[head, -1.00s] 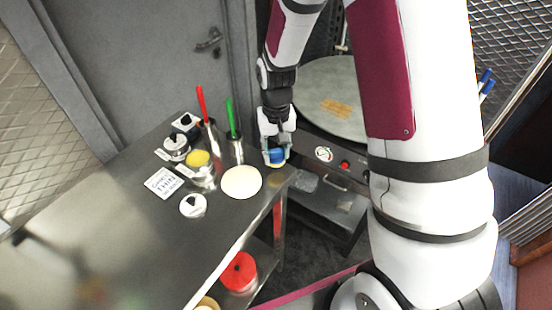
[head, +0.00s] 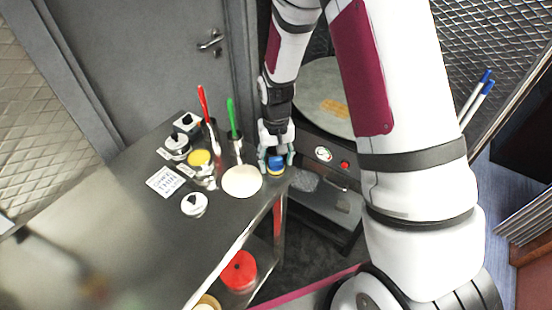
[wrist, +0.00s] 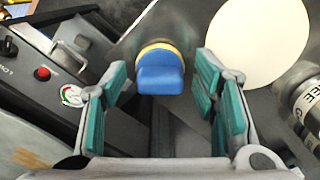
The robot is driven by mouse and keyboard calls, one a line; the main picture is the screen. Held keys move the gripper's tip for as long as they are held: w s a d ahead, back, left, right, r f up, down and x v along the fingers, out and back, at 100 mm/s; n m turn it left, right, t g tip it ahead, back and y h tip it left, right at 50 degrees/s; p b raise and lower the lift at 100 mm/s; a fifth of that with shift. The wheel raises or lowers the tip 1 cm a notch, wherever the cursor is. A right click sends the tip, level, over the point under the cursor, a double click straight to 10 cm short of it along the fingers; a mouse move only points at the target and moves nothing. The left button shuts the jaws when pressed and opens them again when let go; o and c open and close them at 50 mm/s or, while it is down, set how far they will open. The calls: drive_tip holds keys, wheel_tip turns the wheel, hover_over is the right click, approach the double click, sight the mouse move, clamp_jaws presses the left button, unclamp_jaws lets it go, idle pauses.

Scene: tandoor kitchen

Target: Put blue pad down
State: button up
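The blue pad (head: 276,161) rests at the right corner of the steel table (head: 120,225), beside the round cream disc (head: 242,181). In the wrist view the blue pad (wrist: 161,76) shows a blue grip over a yellow rim and lies between and beyond my fingers. My gripper (head: 276,160) is over the pad with its fingers spread. In the wrist view my gripper (wrist: 163,100) has green finger faces, with gaps on both sides of the pad. Neither finger appears to touch it.
Left of the disc (wrist: 258,38) stand a red-handled tool (head: 203,105), a green-handled tool (head: 231,118), and several small jars and labels. A dark appliance with a red button (head: 345,165) is close right of the table edge. A red container (head: 239,270) sits on the lower shelf.

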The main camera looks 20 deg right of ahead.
sight(276, 159)
drive_tip(key=shift+r, duration=0.1)
drive_tip(key=s+r+t+b, duration=0.1)
drive_tip(key=s+r, duration=0.3)
drive_tip(key=r, duration=0.8)
drive_tip(key=s+r+t, duration=0.1)
drive_tip(key=s+r, duration=0.3)
drive_tip(key=r, duration=0.9)
drive_tip(key=s+r+n+t, duration=0.1)
drive_tip(key=s+r+t, duration=0.2)
drive_tip(key=s, duration=1)
wheel_tip(276, 159, up, 3)
drive_tip(key=shift+s+r+n+t, duration=0.1)
drive_tip(key=shift+s+n+t, duration=0.05)
drive_tip(key=shift+n+t, duration=0.2)
drive_tip(key=shift+c, duration=0.6)
